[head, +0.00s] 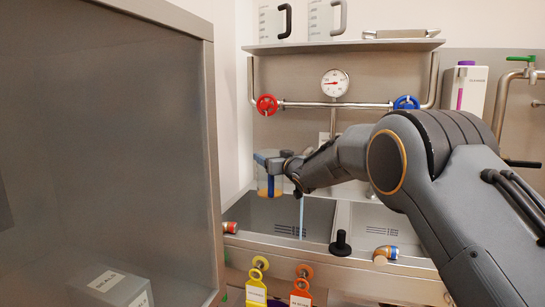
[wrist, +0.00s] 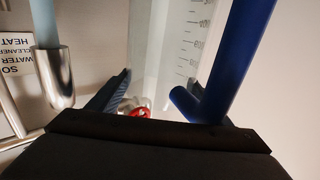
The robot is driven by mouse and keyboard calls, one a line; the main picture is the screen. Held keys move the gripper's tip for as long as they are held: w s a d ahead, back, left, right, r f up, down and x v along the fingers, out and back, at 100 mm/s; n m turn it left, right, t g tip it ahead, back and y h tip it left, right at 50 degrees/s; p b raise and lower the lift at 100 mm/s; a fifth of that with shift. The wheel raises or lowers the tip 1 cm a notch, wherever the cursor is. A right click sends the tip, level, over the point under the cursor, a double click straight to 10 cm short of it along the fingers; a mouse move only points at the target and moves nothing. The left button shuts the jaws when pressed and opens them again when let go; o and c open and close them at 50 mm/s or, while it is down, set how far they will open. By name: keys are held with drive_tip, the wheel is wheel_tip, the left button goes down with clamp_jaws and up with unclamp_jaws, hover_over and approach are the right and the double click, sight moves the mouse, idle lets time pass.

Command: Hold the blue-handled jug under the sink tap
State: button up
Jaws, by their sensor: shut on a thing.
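My gripper (head: 285,163) is shut on the blue-handled jug and holds it above the left sink basin (head: 280,215). The jug (head: 264,184) is clear and looks roughly upright, partly hidden by my gripper. In the wrist view the jug's scaled wall (wrist: 165,50) and blue handle (wrist: 238,60) rise close to the fingers. The metal tap spout (wrist: 58,80) shows there upside down, with a pale blue water stream (wrist: 43,22) beside the jug, apart from it. In the head view the stream (head: 301,215) falls to the jug's right into the basin; my arm hides the spout.
A grey cabinet wall (head: 110,130) stands close on the left. A shelf (head: 345,45) with two jugs is above, over a pipe with red (head: 266,105) and blue (head: 406,103) valve wheels and a gauge (head: 334,83). A black knob (head: 341,243) stands at the sink's front edge.

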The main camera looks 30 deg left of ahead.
sight(280, 181)
drive_tip(key=shift+f+b, duration=1.55)
drive_tip(key=shift+f, duration=2.85)
drive_tip(key=shift+w+d+r+p, duration=0.1)
drive_tip(key=shift+w+d+p, duration=0.1)
drive_tip(key=shift+d, duration=0.35)
drive_tip(key=shift+w+d+r+p, duration=0.1)
drive_tip(key=shift+w+d+p, duration=0.05)
drive_tip(key=shift+d, duration=0.4)
drive_tip(key=w+d+p, duration=0.1)
drive_tip(key=w+d, duration=0.1)
drive_tip(key=d, duration=0.7)
drive_tip(key=shift+w+d+p, duration=0.2)
drive_tip(key=shift+w+p, duration=0.05)
drive_tip(key=shift+p, duration=0.05)
drive_tip(key=shift+a, duration=0.15)
drive_tip(key=shift+s+a+b, duration=0.5)
drive_tip(key=shift+a+b, duration=0.2)
drive_tip(key=shift+a, duration=1.2)
drive_tip(key=shift+s+a+b, duration=0.55)
drive_tip(key=shift+a+b, duration=0.2)
drive_tip(key=shift+a, duration=1.15)
drive_tip(key=shift+s+a+b, duration=0.5)
drive_tip(key=shift+a+b, duration=0.2)
drive_tip(key=shift+a, duration=1.2)
drive_tip(key=shift+r, duration=0.1)
wheel_tip(280, 181, up, 12)
drive_tip(key=p, duration=0.6)
